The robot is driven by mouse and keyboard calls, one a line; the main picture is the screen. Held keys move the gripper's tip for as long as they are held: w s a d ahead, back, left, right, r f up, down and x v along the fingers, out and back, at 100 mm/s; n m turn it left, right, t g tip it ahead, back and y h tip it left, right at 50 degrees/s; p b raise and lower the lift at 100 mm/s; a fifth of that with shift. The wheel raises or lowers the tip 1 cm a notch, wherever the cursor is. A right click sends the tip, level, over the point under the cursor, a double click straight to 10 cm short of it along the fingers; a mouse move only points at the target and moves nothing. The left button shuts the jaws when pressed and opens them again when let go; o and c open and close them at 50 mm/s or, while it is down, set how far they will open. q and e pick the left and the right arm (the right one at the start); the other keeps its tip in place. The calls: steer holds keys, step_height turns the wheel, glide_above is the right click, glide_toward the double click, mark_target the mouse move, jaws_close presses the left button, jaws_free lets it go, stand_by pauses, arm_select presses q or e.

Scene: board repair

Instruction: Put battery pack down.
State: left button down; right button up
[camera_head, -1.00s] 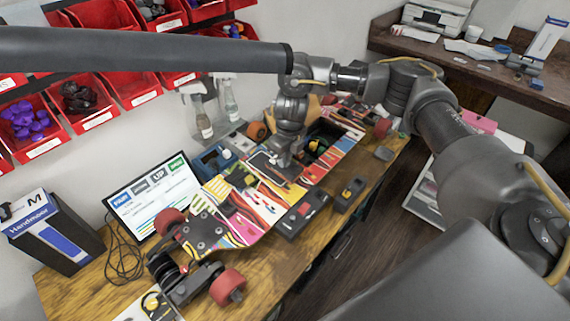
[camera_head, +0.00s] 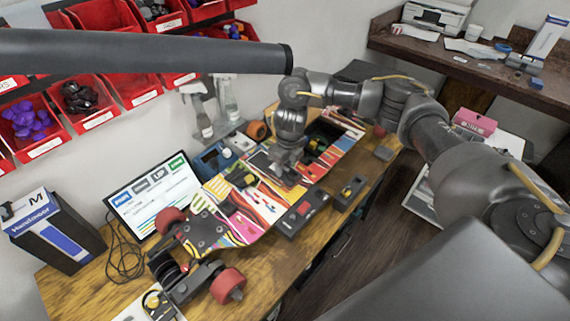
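My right gripper (camera_head: 285,175) points down over the middle of the colourful skateboard deck (camera_head: 253,222). Its fingertips are small and dark here, and I cannot tell whether they hold something. I cannot pick out the battery pack for certain. An open compartment (camera_head: 325,138) in the deck, with dark parts inside, lies just beyond the gripper to the right. My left gripper is not in view.
A dark box with a yellow part (camera_head: 350,191) and a small grey block (camera_head: 384,153) lie near the wooden bench's (camera_head: 262,275) front edge. A screen (camera_head: 150,200) and spray bottles (camera_head: 203,118) stand behind. Red bins (camera_head: 95,120) hang on the wall.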

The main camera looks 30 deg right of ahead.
mark_target(288, 170)
steer(key=shift+r, duration=0.3)
step_height(288, 170, up, 12)
steer(key=s, duration=0.1)
steer(key=shift+s+d+f, duration=0.15)
steer(key=shift+s+d, duration=0.05)
stand_by(0.6)
